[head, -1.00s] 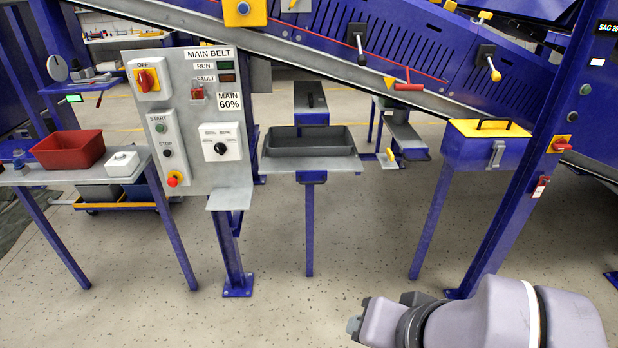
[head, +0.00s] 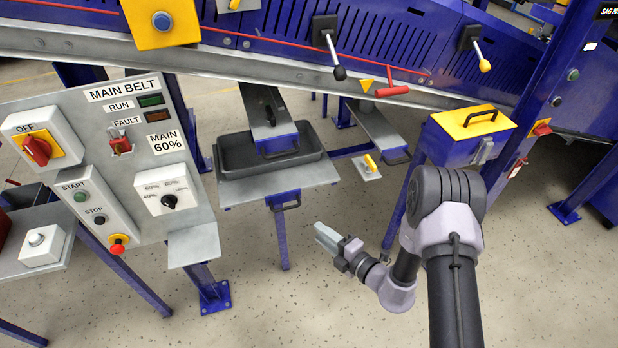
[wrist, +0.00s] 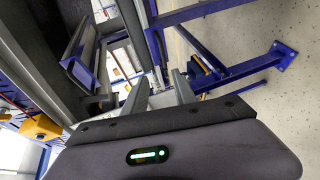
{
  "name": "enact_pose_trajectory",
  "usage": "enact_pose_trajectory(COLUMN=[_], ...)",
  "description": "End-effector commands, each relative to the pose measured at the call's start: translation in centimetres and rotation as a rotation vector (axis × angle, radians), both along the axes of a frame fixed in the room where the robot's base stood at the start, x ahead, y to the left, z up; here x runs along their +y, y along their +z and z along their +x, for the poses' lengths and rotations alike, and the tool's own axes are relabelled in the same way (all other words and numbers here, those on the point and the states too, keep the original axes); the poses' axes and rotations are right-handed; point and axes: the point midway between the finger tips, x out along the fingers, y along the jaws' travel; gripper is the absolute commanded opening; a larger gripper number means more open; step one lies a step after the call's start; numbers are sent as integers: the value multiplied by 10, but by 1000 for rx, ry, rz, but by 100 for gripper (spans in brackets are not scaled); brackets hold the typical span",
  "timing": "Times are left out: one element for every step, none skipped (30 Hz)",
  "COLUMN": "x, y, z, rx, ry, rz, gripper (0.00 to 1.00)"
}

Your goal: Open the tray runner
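A narrow grey slide (head: 267,115) with its own handle reaches over the tray. Another slide (head: 372,125) is to the right, near a blue box with a yellow lid (head: 470,125). The control panel (head: 140,130) stands left. The floor (head: 340,300) in front is clear.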

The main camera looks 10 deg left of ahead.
Motion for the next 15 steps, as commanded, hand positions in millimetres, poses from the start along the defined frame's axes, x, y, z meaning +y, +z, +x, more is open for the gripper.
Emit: enact_pose_trajectory(x=[-1,1,5,9,15,24,31,39,49,56,63,73,80,86,95], y=[-6,-9,-12,-13,-15,-17,-19,-21,-24,-26,-28,-30,-32,-33,-35], z=[0,2,5,8,12,17,22,28,34,40,45,52,57,62,68], rx=[19,23,23,22,21,20,19,18,18,18,18,18,17,18,19], ry=[-18,-23,-24,-23,-21,-20,-20,-19,-18,-19,-19,-19,-17,-19,-19], rz=[6,8,8,9,8,9,7,7,8,7,7,9,7,7,8], gripper=[33,33,33,33,33,33,33,33,33,33,33,33,33,33,33])
